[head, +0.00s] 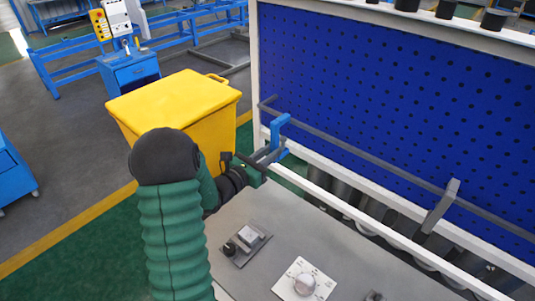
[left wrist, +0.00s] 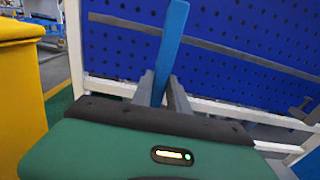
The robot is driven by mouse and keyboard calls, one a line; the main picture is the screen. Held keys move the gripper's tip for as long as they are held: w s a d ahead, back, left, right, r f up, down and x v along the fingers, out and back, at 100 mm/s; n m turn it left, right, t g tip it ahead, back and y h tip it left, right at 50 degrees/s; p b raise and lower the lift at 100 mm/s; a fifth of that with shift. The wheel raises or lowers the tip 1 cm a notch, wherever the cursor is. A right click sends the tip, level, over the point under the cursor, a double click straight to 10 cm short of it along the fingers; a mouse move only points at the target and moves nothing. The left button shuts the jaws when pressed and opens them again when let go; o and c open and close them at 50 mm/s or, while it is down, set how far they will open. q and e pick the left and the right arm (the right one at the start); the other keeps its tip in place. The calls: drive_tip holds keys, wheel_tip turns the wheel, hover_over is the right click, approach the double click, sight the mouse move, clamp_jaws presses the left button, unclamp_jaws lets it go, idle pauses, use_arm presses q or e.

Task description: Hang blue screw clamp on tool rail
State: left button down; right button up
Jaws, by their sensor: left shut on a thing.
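The blue screw clamp (head: 278,130) is in my left gripper (head: 268,158), which is shut on it. In the left wrist view the clamp's blue bar (left wrist: 171,45) stands up, slightly tilted, between the two grey fingers (left wrist: 162,92). The tool rail (head: 350,148) is a grey bar along the front of the blue perforated panel; it also shows in the left wrist view (left wrist: 225,50). The clamp's upper end overlaps the rail near its left end. I cannot tell whether they touch. The clamp's lower part is partly hidden by the fingers. My right gripper is not in view.
A grey bracket (head: 440,205) sits on the rail farther right. A grey bench top (head: 275,225) with a dial plate (head: 304,282) and a small switch box (head: 246,242) lies below. A yellow bin (head: 180,105) stands behind my left arm. The rail between clamp and bracket is clear.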

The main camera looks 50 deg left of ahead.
sight(285, 148)
use_arm(q)
drive_tip(key=w, duration=0.3)
drive_tip(key=w+p, duration=0.1)
drive_tip(key=w, duration=0.2)
drive_tip(key=shift+w+a+r, duration=0.2)
drive_tip(key=shift+w+a+f+b, duration=0.1)
drive_tip(key=shift+w+f+b, duration=0.2)
drive_tip(key=shift+f+b, duration=0.4)
drive_tip(key=shift+b, duration=0.1)
drive_tip(key=shift+w, duration=0.1)
drive_tip(key=c, duration=1.3)
unclamp_jaws()
drive_tip(key=shift+o, duration=0.5)
drive_tip(key=shift+f, duration=0.15)
